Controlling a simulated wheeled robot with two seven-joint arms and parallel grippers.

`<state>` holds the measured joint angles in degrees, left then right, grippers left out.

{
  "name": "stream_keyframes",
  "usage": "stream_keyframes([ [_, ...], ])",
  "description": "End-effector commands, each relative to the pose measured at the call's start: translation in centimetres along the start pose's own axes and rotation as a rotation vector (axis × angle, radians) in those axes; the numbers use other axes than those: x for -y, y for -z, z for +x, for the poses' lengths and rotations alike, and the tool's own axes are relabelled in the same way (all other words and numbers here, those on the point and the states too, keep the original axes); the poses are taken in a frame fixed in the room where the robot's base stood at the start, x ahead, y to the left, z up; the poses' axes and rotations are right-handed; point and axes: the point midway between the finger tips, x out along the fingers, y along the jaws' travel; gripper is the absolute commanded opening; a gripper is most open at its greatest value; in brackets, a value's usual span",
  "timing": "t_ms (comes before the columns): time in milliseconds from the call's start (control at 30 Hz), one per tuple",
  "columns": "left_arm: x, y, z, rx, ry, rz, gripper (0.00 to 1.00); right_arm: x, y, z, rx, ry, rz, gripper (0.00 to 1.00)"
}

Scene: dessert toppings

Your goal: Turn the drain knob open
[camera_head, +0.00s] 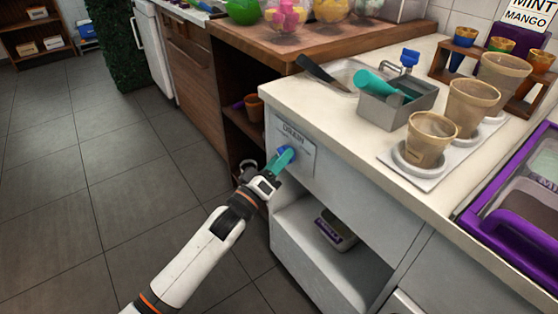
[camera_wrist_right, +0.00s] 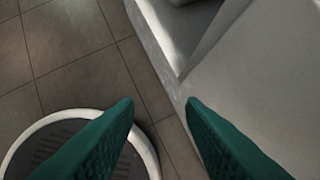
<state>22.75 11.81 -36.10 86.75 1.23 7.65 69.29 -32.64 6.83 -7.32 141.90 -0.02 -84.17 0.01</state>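The blue drain knob (camera_head: 291,151) sits on a pale plate marked DRAIN (camera_head: 304,141) on the front of the white counter. Only part of the knob shows, because the teal fingers of my left gripper (camera_head: 284,158) are right at it and partly cover it. Whether these fingers are closed on the knob cannot be made out. The knob's turn angle is also unclear. My right gripper (camera_wrist_right: 160,103) shows in the right wrist view with its two green fingers apart and nothing between them.
On the white counter (camera_head: 300,95) stand a grey metal container (camera_head: 396,112) with a teal scoop (camera_head: 369,82), a blue tap (camera_head: 409,58) and several brown cups, one in front (camera_head: 430,140). An open shelf (camera_head: 310,225) lies below the knob. The tiled floor (camera_head: 120,160) at left is clear.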

Motion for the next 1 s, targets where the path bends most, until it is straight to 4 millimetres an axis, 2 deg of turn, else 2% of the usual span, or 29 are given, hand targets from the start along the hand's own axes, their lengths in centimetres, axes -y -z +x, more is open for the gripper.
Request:
stream_keyframes([
  [33, 0.0, 0.0, 0.0, 0.000, 0.000, 0.000, 0.24, 0.0, 0.0, 0.0, 0.000, 0.000, 0.000, 0.36],
  [100, 0.0, 0.0, 0.0, 0.000, -0.001, 0.000, 0.18, 0.0, 0.0, 0.0, 0.000, 0.000, 0.000, 0.36],
  [467, -0.1, 0.0, 0.0, -0.001, 0.028, 0.070, 0.18, 0.0, -0.5, 0.2, 0.030, 0.000, 0.000, 0.36],
  [1000, -0.5, -0.1, 0.0, -0.001, 0.201, 0.492, 0.18, -1.0, -6.8, 0.5, 0.367, -0.021, -0.010, 0.36],
])
